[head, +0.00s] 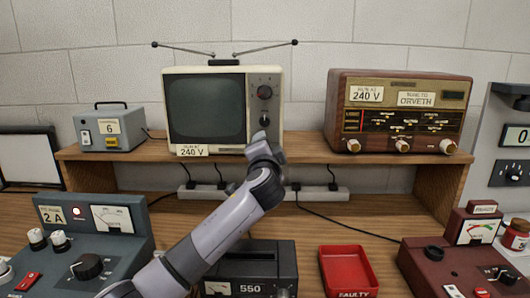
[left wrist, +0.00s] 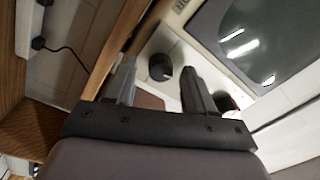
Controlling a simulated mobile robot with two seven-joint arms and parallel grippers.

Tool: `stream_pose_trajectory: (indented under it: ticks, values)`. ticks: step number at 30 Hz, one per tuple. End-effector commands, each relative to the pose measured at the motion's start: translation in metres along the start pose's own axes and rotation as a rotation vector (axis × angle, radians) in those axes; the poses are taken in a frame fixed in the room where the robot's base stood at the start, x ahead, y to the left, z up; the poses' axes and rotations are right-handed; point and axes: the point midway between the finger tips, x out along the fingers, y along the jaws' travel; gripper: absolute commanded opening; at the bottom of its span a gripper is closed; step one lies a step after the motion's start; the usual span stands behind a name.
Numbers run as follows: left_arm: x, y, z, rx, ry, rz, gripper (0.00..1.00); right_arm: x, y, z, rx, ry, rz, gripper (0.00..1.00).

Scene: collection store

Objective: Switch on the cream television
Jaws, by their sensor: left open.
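The cream television (head: 205,72) stands on the wooden shelf with its antenna rods spread and its screen (head: 206,108) dark. Its right-hand panel has an upper black knob (head: 264,92) and a lower dark control (head: 264,121). My left gripper (head: 262,140) is in front of the panel's lower part; its fingers are hard to make out there. In the left wrist view it is open (left wrist: 157,68), and a black knob (left wrist: 160,67) shows between and beyond the fingertips. I cannot tell whether they touch it. Another dark knob (left wrist: 225,101) is partly hidden behind one finger. My right gripper is not in view.
A wooden radio (head: 400,88) stands right on the shelf (head: 310,150), a grey box (head: 105,128) left. Plugs sit in a power strip (head: 325,194) below. Bench units (head: 250,265) and a red tray (head: 347,252) stand in front. The shelf between television and radio is clear.

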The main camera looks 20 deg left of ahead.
Motion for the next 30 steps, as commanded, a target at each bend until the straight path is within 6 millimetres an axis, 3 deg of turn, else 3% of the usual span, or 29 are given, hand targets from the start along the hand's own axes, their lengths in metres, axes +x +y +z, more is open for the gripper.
stream_pose_trajectory:
  ticks: [18, 30]
  values:
    - [-0.062, 0.001, 0.001, 0.000, 0.001, 0.000, 0.54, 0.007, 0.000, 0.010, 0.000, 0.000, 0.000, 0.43]
    - [-0.070, 0.000, 0.000, 0.000, 0.000, 0.000, 0.54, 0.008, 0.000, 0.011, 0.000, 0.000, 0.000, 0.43]
